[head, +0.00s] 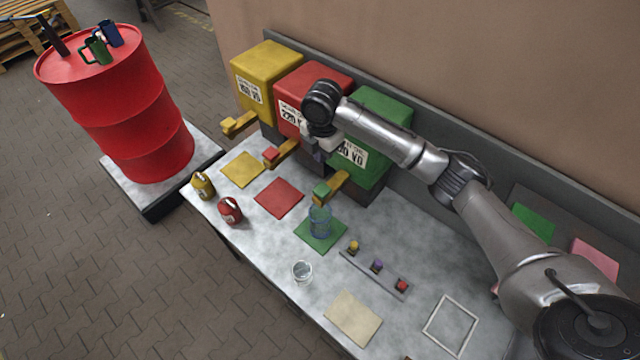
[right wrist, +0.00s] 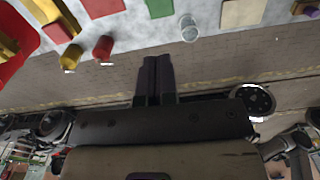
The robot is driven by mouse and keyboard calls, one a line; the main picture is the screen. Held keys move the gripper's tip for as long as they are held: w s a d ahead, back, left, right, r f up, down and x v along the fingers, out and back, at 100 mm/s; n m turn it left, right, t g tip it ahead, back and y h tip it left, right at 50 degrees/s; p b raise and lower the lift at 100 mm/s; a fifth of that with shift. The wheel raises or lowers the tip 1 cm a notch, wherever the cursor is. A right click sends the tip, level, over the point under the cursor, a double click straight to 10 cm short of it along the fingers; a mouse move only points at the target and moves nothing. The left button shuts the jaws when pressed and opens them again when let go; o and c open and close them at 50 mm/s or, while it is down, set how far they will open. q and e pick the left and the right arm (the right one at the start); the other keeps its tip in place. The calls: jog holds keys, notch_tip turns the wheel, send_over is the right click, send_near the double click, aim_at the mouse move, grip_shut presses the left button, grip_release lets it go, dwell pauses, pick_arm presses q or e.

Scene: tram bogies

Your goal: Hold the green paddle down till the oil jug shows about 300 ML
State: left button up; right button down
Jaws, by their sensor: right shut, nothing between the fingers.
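The green paddle (head: 322,190) sticks out on a yellow lever from the green dispenser (head: 385,105). Below it a clear jug (head: 320,219) stands upright on a green mat (head: 308,241); its level and any reading are too small to make out. My right gripper (head: 318,154) is in front of the red and green dispensers, above and behind the green paddle and apart from it as far as I can tell. In the right wrist view its fingers (right wrist: 155,80) are shut and empty. My left gripper is not in view.
Red (head: 312,85) and yellow (head: 267,72) dispensers stand to the left, with red (head: 230,211) and yellow (head: 203,186) jugs near the table edge. A clear cup (head: 302,273) and a strip of knobs (head: 375,272) lie in front. A red drum (head: 125,110) stands beyond the table.

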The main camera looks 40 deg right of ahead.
dwell(0.5)
jog(key=p, duration=0.4)
send_near(321, 189)
notch_tip(321, 189, down, 8)
jog(key=shift+s+r, duration=0.15)
jog(key=shift+r, duration=0.1)
